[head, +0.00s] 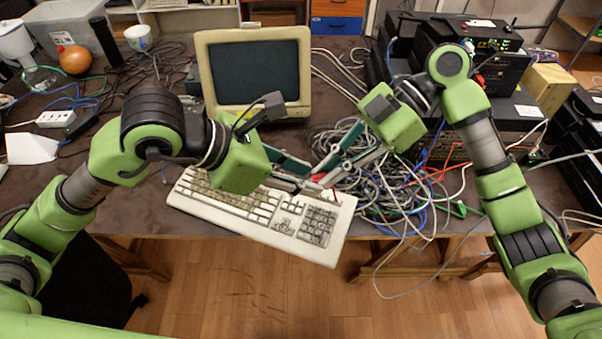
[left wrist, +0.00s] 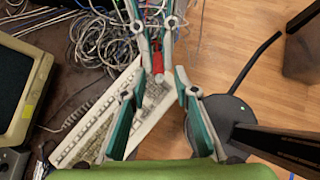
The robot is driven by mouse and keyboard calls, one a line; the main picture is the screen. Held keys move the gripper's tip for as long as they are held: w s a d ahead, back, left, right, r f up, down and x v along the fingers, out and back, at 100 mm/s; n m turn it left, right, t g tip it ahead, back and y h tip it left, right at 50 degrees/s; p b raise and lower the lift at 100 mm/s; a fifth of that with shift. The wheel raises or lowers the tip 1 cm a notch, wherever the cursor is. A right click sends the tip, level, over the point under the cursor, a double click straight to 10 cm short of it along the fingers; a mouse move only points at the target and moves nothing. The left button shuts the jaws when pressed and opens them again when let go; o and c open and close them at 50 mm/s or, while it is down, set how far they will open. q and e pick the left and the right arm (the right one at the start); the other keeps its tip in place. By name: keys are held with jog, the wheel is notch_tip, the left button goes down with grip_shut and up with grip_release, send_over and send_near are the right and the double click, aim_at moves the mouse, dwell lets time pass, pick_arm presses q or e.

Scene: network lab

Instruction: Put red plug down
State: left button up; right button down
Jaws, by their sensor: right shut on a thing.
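The red plug (left wrist: 158,62) shows in the left wrist view between the fingertips of my right gripper (left wrist: 157,50), which is shut on it. In the head view only a small red bit of the plug (head: 318,177) shows between the fingers. My right gripper (head: 324,176) reaches down from the right above the keyboard's right end. My left gripper (head: 310,180) comes from the left, tips close to the plug. In the left wrist view my left gripper (left wrist: 160,76) has its fingers spread apart, with the plug's grey end between its tips; no contact can be made out.
A beige keyboard (head: 285,222) lies below the grippers at the table's front edge. An old monitor (head: 254,70) stands behind. Tangled cables (head: 392,190) cover the table to the right, beside stacked black network devices (head: 487,70). The wooden floor (head: 240,290) lies in front.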

pick_arm(q)
grip_shut()
pick_arm(e)
jog(key=c, duration=2)
grip_release()
